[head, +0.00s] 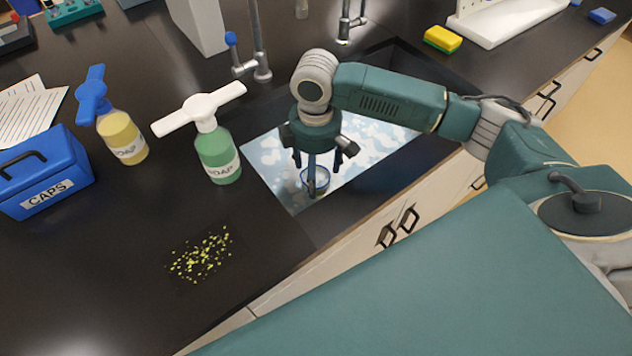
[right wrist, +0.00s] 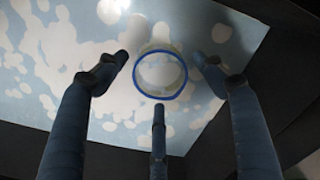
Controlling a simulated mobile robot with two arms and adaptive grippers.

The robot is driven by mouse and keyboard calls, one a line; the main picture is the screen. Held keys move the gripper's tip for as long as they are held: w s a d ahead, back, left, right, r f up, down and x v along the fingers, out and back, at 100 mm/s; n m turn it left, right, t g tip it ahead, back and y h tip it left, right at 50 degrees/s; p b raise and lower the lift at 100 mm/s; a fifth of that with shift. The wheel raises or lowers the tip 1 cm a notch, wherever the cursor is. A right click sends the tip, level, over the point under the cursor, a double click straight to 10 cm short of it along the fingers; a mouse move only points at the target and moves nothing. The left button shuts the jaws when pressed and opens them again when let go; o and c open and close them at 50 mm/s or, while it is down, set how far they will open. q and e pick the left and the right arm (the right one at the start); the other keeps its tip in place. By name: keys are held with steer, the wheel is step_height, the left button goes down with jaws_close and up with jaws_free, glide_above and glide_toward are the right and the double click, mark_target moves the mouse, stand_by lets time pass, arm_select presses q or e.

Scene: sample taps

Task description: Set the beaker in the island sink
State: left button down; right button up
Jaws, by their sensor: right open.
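The beaker (head: 320,183) is a clear vessel with a blue rim, down in the island sink (head: 268,160). It appears upright on the pale, foam-patched sink floor, partly hidden in the head view by my right gripper (head: 320,165). In the right wrist view the beaker (right wrist: 162,73) shows as a blue ring between the spread fingers of the right gripper (right wrist: 157,85). The right gripper is open, and its fingers look apart from the beaker. Whether it still touches the beaker is hard to tell. My left gripper is not in view.
A green soap bottle (head: 217,155) and a yellow soap bottle (head: 122,138) stand left of the sink. A blue caps box (head: 45,180) sits farther left. Yellow crumbs (head: 200,254) lie on the dark counter. A tap (head: 258,45) rises behind the sink. A sponge (head: 442,39) lies at the back right.

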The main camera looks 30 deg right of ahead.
step_height(320, 180, up, 6)
steer(key=shift+f, duration=0.1)
stand_by(0.5)
